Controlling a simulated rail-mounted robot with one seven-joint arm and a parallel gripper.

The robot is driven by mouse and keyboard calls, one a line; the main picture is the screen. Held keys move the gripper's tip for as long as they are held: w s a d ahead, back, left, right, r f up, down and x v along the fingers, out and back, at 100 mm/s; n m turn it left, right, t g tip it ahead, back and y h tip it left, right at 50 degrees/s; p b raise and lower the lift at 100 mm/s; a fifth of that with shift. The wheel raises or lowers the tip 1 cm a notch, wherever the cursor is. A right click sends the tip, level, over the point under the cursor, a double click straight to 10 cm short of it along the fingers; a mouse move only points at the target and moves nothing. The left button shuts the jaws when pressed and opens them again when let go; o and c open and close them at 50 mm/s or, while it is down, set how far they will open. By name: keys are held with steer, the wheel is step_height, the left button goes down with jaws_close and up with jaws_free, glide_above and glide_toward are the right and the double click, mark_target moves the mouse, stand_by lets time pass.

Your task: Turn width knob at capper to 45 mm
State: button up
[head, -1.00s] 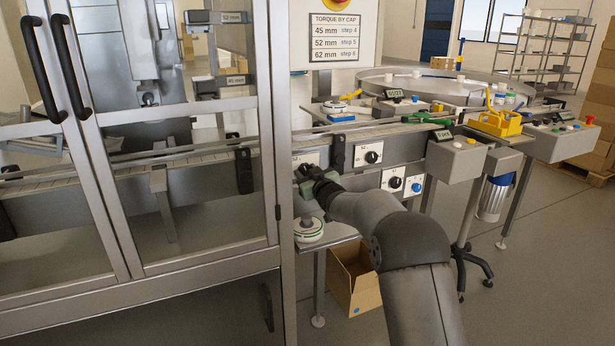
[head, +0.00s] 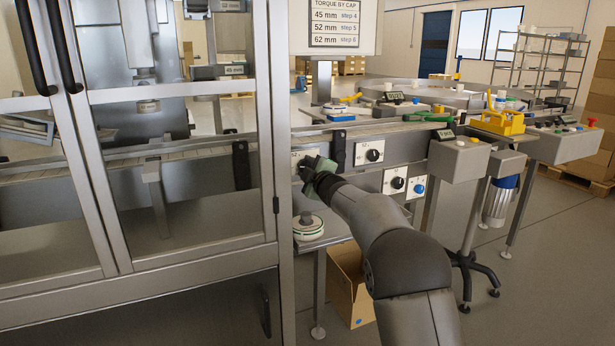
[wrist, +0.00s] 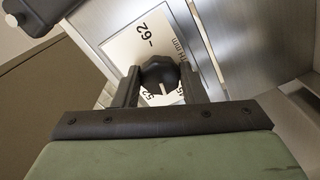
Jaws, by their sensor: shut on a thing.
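The width knob (wrist: 158,76) is a black lobed knob on a white plate (wrist: 128,45) marked in mm. In the wrist view its fingers stand on both sides of it, and my gripper (wrist: 160,88) is shut on it. The plate shows 62 at the top, 52 below the knob and a partly hidden number at lower right, seemingly 45. A white pointer line on the knob lies between the 52 and that number. In the head view my gripper (head: 312,176) is at the conveyor's front panel and mostly hides the knob and plate.
To the right are another black knob (head: 373,155) and a plate with black and blue knobs (head: 407,183). A glass-doored machine frame (head: 284,190) stands close on the left. Below my gripper is a round white-and-green item (head: 308,228) on a small shelf. An open carton (head: 349,285) stands beneath.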

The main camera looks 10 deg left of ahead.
steer(key=n+b, duration=0.2)
steer(key=n, duration=0.2)
steer(key=shift+n, duration=0.4)
steer(key=shift+b, duration=0.3)
steer(key=o, duration=1)
steer(key=shift+s, duration=0.1)
steer(key=v, duration=1.7)
steer(key=shift+s+d+r, duration=0.1)
